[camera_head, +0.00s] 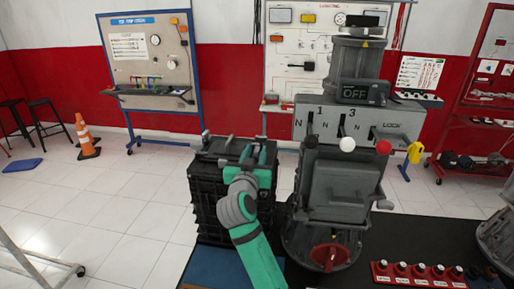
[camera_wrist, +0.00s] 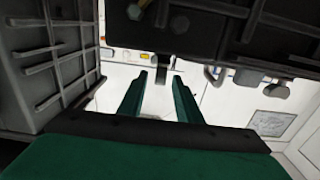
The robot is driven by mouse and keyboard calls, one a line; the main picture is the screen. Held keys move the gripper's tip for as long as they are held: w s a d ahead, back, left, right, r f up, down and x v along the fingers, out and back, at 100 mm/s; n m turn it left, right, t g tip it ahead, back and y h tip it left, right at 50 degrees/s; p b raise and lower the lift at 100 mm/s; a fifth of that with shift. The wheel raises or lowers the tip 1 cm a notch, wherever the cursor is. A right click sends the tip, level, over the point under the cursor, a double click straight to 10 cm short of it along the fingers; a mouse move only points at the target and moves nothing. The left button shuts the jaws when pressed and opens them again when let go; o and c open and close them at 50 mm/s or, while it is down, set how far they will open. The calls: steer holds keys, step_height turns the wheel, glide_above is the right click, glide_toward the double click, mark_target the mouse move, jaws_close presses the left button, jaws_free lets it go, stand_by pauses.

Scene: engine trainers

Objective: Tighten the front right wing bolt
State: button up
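My gripper (camera_wrist: 160,82) shows in the wrist view as two green fingers, apart, with nothing visible held between them. In the head view, my teal arm reaches up to the front right part of a black ribbed box (camera_head: 206,205), and the gripper (camera_head: 262,160) is by its top right edge. A small dark tab shows just beyond the fingertips. I cannot tell which part is the front right wing bolt.
A large grey machine (camera_head: 340,190) with levers and an OFF display stands close to the right of my arm. In the wrist view, a grey ribbed wall (camera_wrist: 50,60) stands close on the left.

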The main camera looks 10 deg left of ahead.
mark_target(256, 152)
steer(key=shift+w, duration=1.7)
jaws_close()
